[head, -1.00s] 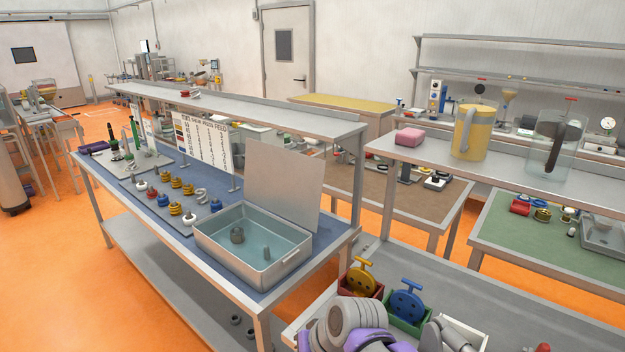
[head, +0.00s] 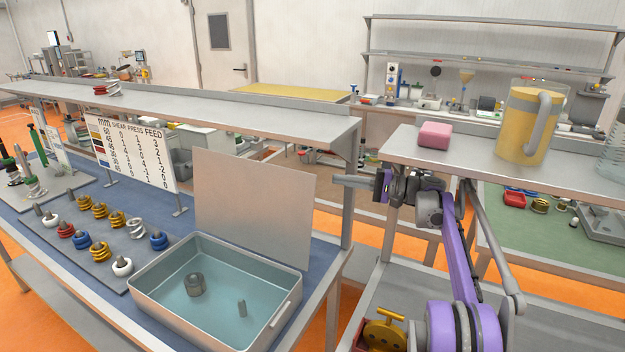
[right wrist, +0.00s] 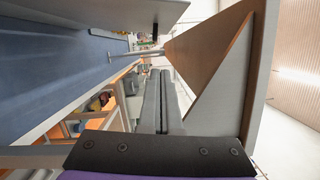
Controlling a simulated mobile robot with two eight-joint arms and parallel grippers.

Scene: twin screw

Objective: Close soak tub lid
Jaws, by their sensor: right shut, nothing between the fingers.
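The soak tub (head: 215,300) is a grey rectangular tray of bluish liquid on the blue-topped bench. A ring-shaped part and a small pin lie in it. Its lid (head: 252,207) is a flat grey panel standing upright, open, at the tub's back edge. My right gripper (head: 345,181) is to the right of the lid, apart from it, at about the height of its upper part. In the right wrist view its two fingers (right wrist: 158,100) are together and empty. A grey panel edge, probably the lid (right wrist: 90,12), shows at the top there. My left gripper is out of view.
A shelf (head: 230,115) runs above the bench, its post (head: 350,215) close to my right gripper. A sign board (head: 135,150) and several coil springs (head: 100,230) stand left of the tub. A pink block (head: 434,135) and yellow pitcher (head: 522,130) are on the right shelf.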

